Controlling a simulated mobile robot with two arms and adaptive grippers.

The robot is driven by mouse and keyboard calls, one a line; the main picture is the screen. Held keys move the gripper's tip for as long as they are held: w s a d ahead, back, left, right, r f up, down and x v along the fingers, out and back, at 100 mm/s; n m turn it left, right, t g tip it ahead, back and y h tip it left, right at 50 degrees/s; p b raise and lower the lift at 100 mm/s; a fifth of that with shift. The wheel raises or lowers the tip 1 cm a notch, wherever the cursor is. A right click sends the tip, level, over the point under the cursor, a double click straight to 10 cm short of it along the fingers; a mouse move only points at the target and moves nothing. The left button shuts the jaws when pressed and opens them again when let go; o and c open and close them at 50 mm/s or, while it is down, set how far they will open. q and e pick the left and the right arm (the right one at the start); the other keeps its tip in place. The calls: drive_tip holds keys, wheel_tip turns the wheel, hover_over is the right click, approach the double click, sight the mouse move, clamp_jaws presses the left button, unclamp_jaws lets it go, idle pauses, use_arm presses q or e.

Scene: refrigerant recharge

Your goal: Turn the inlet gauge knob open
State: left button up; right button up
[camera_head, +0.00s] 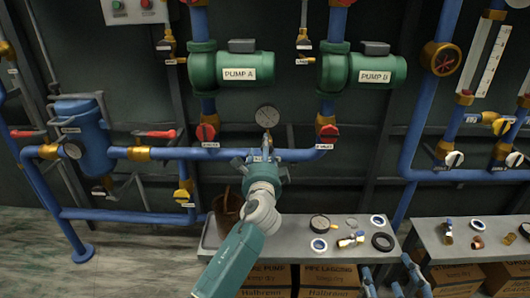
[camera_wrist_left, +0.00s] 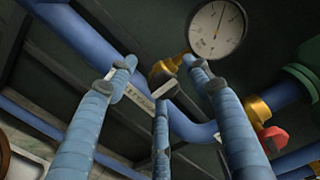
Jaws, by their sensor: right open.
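The round white gauge (camera_head: 266,117) stands above the blue pipe between the two pumps. It also shows at the top of the left wrist view (camera_wrist_left: 218,28), with its needle near upright. A brass fitting (camera_wrist_left: 165,70) sits below the gauge on the pipe. I cannot make out the knob's position clearly. My left gripper (camera_head: 262,160) is just under the gauge, in front of the pipe. Its three fingers (camera_wrist_left: 160,80) are spread around the fitting's area, with nothing seen gripped. My right gripper (camera_head: 395,272) is open and empty at the bottom right, before the bench.
Red valve knobs (camera_head: 207,132) and (camera_head: 328,131) stand on either side of the gauge. Cardboard boxes (camera_head: 328,278) sit underneath.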

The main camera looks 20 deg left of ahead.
use_arm(q)
drive_tip(key=shift+d+f, duration=0.15)
drive_tip(key=shift+d, duration=0.05)
drive_tip(key=v, duration=1.2)
drive_tip(key=shift+a, duration=0.1)
